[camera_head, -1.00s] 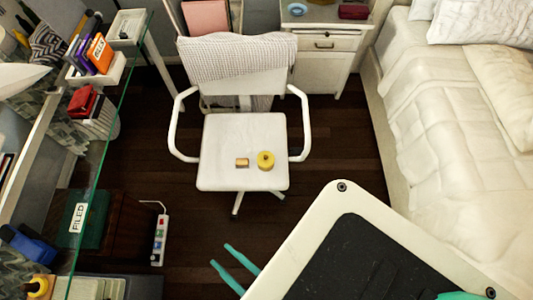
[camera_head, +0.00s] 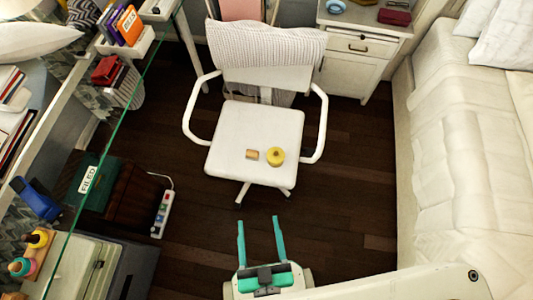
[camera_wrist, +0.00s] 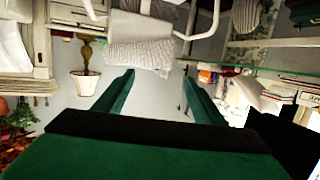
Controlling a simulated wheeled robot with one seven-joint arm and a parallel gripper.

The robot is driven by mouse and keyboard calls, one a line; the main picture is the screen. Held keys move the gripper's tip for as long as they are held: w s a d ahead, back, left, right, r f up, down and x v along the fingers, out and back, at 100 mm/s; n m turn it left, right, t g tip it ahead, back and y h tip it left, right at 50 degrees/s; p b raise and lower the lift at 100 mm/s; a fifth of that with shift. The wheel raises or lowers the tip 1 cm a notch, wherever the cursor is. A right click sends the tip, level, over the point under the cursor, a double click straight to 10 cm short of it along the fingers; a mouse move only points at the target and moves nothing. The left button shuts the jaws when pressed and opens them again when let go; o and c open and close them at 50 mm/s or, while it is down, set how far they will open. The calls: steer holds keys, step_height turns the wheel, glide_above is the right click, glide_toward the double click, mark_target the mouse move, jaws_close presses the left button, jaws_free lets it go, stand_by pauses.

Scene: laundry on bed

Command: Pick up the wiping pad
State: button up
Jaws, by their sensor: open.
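A small tan block (camera_head: 252,155), which looks like the wiping pad, lies on the white chair seat (camera_head: 240,125). A yellow round object (camera_head: 275,156) lies just right of it. Both are small in the head view, so their detail is unclear. My gripper (camera_head: 258,220) has green fingers spread apart with nothing between them. In the head view it appears below the chair, its fingers pointing up the picture towards the seat. The open fingers also show in the wrist view (camera_wrist: 157,78), where I cannot make out the block.
The chair has curved white armrests (camera_head: 318,125) on both sides and a knitted cover (camera_head: 265,47) over its back. A glass-edged desk (camera_head: 110,130) runs along the left. A bed (camera_head: 465,150) fills the right. A power strip (camera_head: 162,213) lies on the dark floor.

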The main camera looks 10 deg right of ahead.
steer(key=shift+o, duration=0.3)
steer(key=w+f+m+h, duration=0.1)
steer(key=w+f, duration=0.5)
steer(key=f, duration=0.2)
steer(key=w+f+m+h, duration=0.1)
steer(key=w+f, duration=0.5)
steer(key=f, duration=0.3)
steer(key=shift+w+f+m+t+h, duration=0.3)
steer(key=shift+m, duration=0.1)
steer(key=g+h, duration=0.2)
steer(key=g, duration=0.1)
glide_toward(252, 157)
steer(key=shift+w+d+r+m, duration=0.25)
steer(key=shift+w+d+m, duration=0.15)
steer(key=shift+d, duration=0.1)
steer(key=x, duration=0.5)
steer(key=shift+w+f, duration=0.25)
steer(key=shift+a+x, duration=0.2)
steer(key=shift+x, duration=1.15)
steer(key=shift+a+x, duration=0.2)
steer(key=shift+x, duration=1.1)
steer(key=shift+w+f, duration=0.1)
steer(key=c, duration=1.1)
